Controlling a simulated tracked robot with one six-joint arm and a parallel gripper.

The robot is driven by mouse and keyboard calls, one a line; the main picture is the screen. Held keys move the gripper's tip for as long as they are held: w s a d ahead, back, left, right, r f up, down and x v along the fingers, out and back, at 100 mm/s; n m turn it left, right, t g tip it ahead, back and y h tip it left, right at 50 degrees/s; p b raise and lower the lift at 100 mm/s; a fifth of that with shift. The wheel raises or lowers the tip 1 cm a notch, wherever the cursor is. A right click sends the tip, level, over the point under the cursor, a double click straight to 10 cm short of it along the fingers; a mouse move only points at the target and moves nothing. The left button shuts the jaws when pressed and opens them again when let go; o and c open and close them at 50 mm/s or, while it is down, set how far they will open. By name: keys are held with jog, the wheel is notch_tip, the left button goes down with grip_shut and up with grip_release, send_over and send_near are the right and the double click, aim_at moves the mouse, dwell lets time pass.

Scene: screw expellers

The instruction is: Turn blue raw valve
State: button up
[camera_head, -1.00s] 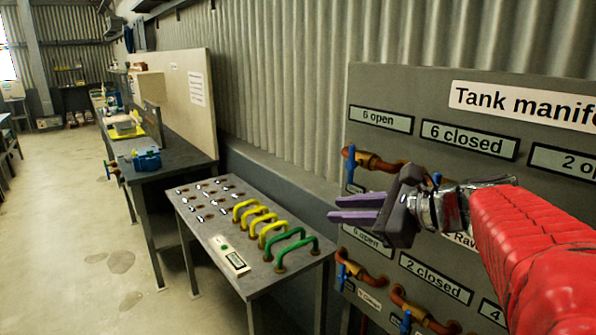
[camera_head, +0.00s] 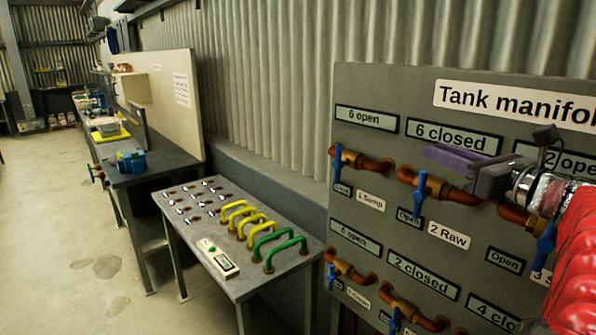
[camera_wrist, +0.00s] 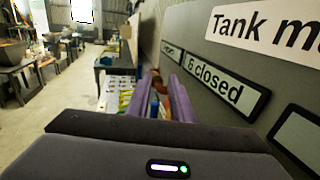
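The blue raw valve (camera_head: 420,193) is a blue lever on a copper pipe, left of the "2 Raw" label (camera_head: 449,235) on the Tank manifold panel. Its lever stands about upright, and an "Open" plate sits below it. My gripper (camera_head: 430,152) has purple fingers pointing left, and in the head view it overlaps the panel just above the valve. The wrist view shows the two fingers (camera_wrist: 158,90) apart with nothing held between them. The gap between gripper and panel is hard to judge.
More blue levers surround it: the "1 Sump" valve (camera_head: 337,163) to the left, one to the right (camera_head: 545,245) partly behind my arm, and a lower row. A table (camera_head: 185,240) with yellow and green handles stands left of the panel. The floor (camera_head: 70,230) at left is clear.

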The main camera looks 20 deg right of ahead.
aim_at(419, 183)
notch_tip(419, 183, down, 8)
jog(key=w, duration=0.6)
jog(key=shift+w+a, duration=0.1)
jog(key=shift+a, duration=0.2)
jog(key=shift+w, duration=0.7)
grip_shut()
